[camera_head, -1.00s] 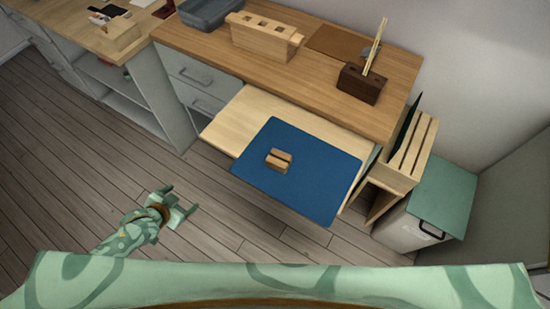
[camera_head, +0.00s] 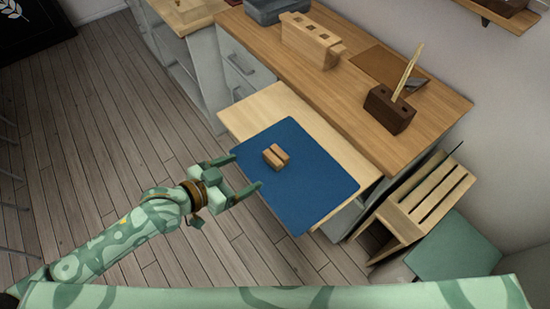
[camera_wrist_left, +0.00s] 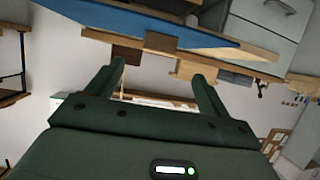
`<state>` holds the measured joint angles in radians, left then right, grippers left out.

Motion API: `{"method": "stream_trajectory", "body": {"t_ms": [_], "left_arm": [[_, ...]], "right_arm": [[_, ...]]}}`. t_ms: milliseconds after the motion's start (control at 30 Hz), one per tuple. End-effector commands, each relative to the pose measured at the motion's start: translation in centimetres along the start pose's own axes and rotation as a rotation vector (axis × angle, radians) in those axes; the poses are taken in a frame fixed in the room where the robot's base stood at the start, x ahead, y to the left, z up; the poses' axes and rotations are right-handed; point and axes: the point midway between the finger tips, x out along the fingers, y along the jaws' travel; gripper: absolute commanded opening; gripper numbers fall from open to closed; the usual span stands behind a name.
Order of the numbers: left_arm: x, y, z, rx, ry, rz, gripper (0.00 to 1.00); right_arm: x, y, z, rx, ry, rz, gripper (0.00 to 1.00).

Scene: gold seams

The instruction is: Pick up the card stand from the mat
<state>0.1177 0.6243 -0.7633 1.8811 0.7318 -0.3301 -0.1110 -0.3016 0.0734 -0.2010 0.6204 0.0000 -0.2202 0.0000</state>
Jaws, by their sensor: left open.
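The card stand (camera_head: 276,157) is a small light-wood block with a dark slot. It lies on the blue mat (camera_head: 318,188), toward the mat's left part. My left gripper (camera_head: 247,171) is open and empty, at the mat's near left edge, its fingers pointing toward the card stand but apart from it. In the left wrist view the open fingers (camera_wrist_left: 157,70) show with nothing between them, and the mat (camera_wrist_left: 100,14) runs across the top. A small brown block at the mat's edge there is probably the card stand. My right gripper is not in view.
The mat lies on a pale wooden pull-out board (camera_head: 262,108) below the desk top (camera_head: 345,95). On the desk stand a slotted wooden block (camera_head: 311,42) and a dark holder with sticks (camera_head: 389,109). A slatted wooden rack (camera_head: 425,200) stands right. Open floor lies left.

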Motion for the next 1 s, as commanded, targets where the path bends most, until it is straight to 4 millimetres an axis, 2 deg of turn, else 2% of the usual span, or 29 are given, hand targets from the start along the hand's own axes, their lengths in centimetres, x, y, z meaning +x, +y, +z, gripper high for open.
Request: {"method": "stream_trajectory", "body": {"t_ms": [33, 200, 433, 700, 967, 1000], "left_arm": [[1.6, 0.1, 0.2, -0.004, 0.002, 0.002, 0.80], [5.0, 0.0, 0.3, -0.002, 0.000, 0.001, 0.80], [7.0, 0.0, 0.2, -0.001, 0.000, 0.000, 0.80], [11.2, 0.0, 0.4, -0.001, -0.001, 0.001, 0.80], [11.5, 0.0, 0.2, 0.001, -0.002, 0.000, 0.80], [11.5, 0.0, 0.2, 0.001, -0.002, 0.000, 0.77]], "right_arm": [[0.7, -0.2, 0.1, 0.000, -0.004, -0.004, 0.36], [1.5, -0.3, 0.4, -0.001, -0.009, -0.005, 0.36], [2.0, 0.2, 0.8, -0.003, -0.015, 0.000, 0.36], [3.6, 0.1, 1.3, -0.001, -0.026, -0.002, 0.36], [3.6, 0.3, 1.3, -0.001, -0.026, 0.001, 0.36], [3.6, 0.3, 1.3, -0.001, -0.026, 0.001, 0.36]]}}
